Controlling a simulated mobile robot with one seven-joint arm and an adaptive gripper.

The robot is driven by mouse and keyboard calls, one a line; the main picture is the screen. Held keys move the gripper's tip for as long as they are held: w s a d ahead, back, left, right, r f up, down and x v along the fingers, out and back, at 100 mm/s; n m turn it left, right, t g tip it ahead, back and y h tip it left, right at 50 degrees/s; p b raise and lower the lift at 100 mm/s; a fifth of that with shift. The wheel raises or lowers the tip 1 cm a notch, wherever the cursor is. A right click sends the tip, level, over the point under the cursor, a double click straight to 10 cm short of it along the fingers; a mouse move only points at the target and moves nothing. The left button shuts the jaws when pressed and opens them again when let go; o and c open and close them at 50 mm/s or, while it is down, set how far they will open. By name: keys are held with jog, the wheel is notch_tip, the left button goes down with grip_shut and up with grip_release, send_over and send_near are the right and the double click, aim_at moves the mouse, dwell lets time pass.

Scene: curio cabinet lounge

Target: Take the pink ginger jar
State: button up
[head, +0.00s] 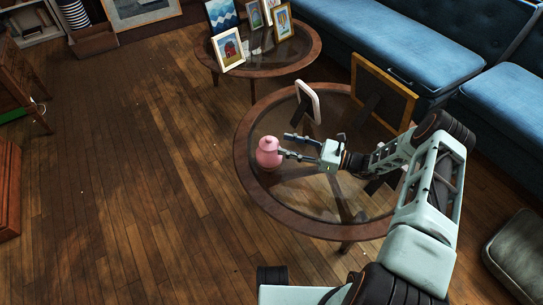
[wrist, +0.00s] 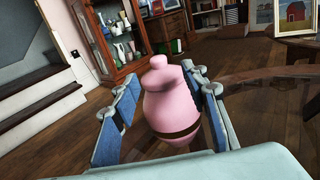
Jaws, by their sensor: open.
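The pink ginger jar (head: 268,152) stands upright near the left edge of the near round glass-topped table (head: 242,160). It has a rounded body and a knobbed lid. In the wrist view the jar (wrist: 165,100) is between the two fingers of my gripper (wrist: 160,108). A gap shows on the left side; the right finger looks close to the jar, and I cannot tell if it touches. In the head view my gripper (head: 286,145) reaches in from the right, open, with its fingertips at the jar. The jar's lowest part is partly hidden in the wrist view.
A small white frame (head: 316,104) and a large gold frame (head: 411,98) stand on the same table, behind my arm. A second round table (head: 311,58) with several pictures is farther back. A blue sofa (head: 400,45) lines the right. The wooden floor at left is clear.

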aim_at(269, 138)
jog(key=x, duration=0.2)
jog(key=b+x, duration=0.1)
jog(key=x, duration=0.4)
jog(key=shift+a+r, duration=0.1)
jog(key=shift+r, duration=0.15)
grip_shut()
jog(key=shift+r, duration=0.1)
